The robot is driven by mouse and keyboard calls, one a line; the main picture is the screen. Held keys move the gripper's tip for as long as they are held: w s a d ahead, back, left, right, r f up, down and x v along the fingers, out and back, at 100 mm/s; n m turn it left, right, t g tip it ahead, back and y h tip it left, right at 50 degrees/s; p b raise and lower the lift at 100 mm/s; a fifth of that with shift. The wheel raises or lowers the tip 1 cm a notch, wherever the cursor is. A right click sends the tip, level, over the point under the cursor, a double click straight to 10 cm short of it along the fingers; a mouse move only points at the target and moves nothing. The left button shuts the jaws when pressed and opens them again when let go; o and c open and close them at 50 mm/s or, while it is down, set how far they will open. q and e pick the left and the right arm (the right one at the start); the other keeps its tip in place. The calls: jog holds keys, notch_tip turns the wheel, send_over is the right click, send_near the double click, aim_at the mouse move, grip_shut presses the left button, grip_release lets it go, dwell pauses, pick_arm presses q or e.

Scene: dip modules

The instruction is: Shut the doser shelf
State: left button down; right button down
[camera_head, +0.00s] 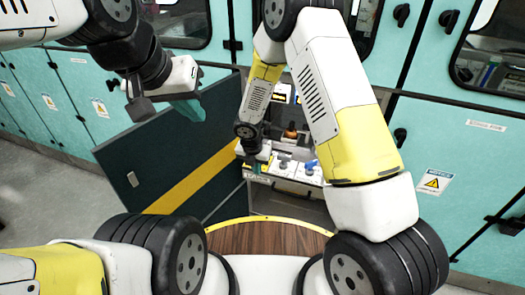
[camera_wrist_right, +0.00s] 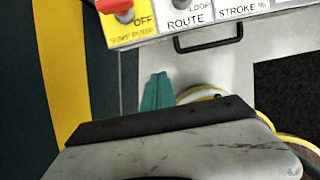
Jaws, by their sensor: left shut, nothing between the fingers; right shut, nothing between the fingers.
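The doser shelf appears to be the white-fronted unit (camera_head: 296,171) with knobs and labels, in the open cabinet at the centre of the head view. How far it stands out is hard to tell. In the right wrist view its labelled front (camera_wrist_right: 200,18) shows ROUTE and STROKE, with a dark bar handle (camera_wrist_right: 208,40) below. My right gripper (camera_head: 250,170) is at the shelf's left end; its teal fingertips are shut and empty in the wrist view (camera_wrist_right: 158,80), below and left of the handle. Contact is unclear.
A dark door (camera_head: 150,150) with a yellow diagonal stripe hangs open left of the shelf. Teal cabinets (camera_head: 455,135) with black latches stand on the right. A round wooden top (camera_head: 268,238) with a yellow rim is in front. Grey floor (camera_head: 40,195) is clear at left.

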jog(key=w+d+f, duration=0.1)
jog(key=w+f, duration=0.4)
jog(key=f, duration=0.2)
jog(key=shift+w+d, duration=0.25)
jog(key=shift+d, duration=0.1)
jog(key=shift+w+f, duration=0.1)
jog(key=shift+w, duration=0.05)
